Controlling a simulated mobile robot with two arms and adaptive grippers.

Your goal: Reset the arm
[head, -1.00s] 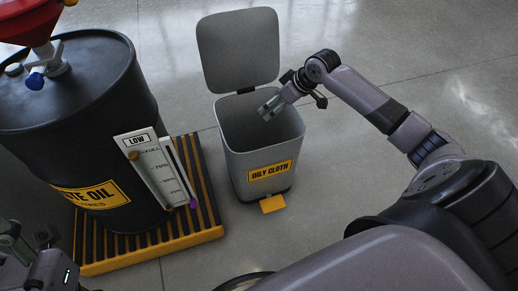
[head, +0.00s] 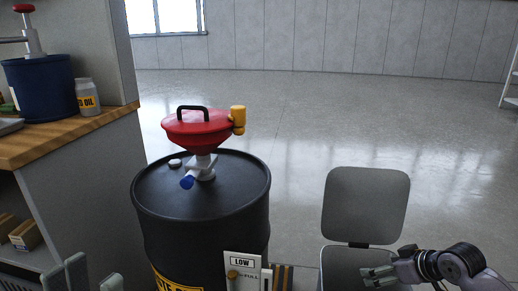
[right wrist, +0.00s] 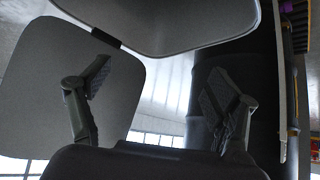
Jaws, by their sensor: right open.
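My left gripper (head: 94,277) is at the lower left edge of the head view, partly cut off. Its two fingers are apart and I see nothing between them.
A black drum (head: 205,225) with a red lidded funnel (head: 200,125) stands in the middle, a level gauge (head: 242,268) in front. A wooden-topped bench (head: 60,140) at left holds a blue container (head: 42,88) and a white bottle (head: 87,95). The floor behind is clear.

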